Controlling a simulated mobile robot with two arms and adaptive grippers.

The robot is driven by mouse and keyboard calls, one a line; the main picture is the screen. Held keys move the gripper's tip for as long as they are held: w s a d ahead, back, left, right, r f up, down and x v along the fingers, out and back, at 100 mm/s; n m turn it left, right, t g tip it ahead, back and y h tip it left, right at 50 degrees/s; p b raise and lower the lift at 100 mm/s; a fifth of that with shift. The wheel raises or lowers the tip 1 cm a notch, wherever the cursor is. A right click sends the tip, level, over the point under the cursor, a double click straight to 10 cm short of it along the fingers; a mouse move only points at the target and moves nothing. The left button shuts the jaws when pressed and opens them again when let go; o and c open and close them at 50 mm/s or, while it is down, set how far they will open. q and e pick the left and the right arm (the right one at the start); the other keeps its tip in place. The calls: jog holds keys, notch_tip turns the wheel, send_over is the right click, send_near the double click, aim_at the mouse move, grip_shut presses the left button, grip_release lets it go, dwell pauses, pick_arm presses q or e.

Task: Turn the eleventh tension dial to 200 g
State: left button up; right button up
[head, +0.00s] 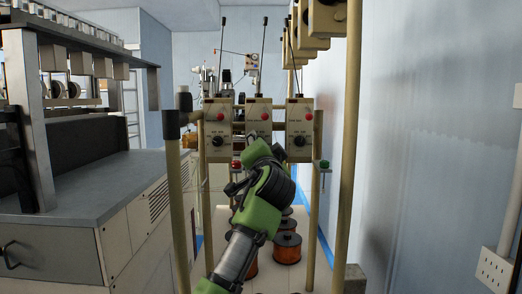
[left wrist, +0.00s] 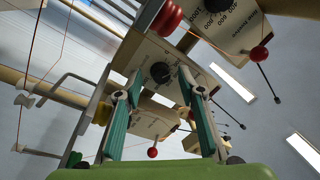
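Three beige tension boxes hang in a row in the head view: a left one (head: 217,126), a middle one (head: 259,114) and a right one (head: 299,126). Each has a red knob; black dials show on the left box (head: 217,141) and right box (head: 299,140). My left gripper (head: 258,150) is in front of the middle box and hides its dial. In the left wrist view, my open gripper (left wrist: 160,85) has its teal fingers on either side of a black dial (left wrist: 160,72); contact is unclear. The dial's setting is unreadable. My right gripper is not visible.
Yellowish posts (head: 349,150) frame the boxes, with more boxes (head: 327,18) overhead at right. Copper wire spools (head: 287,248) stand below my left arm. A grey machine cabinet (head: 100,190) is at left, and a blue wall (head: 430,150) at right.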

pick_arm(q)
jog(key=s+f, duration=0.1)
jog(key=s, duration=0.6)
jog(key=shift+d, duration=0.3)
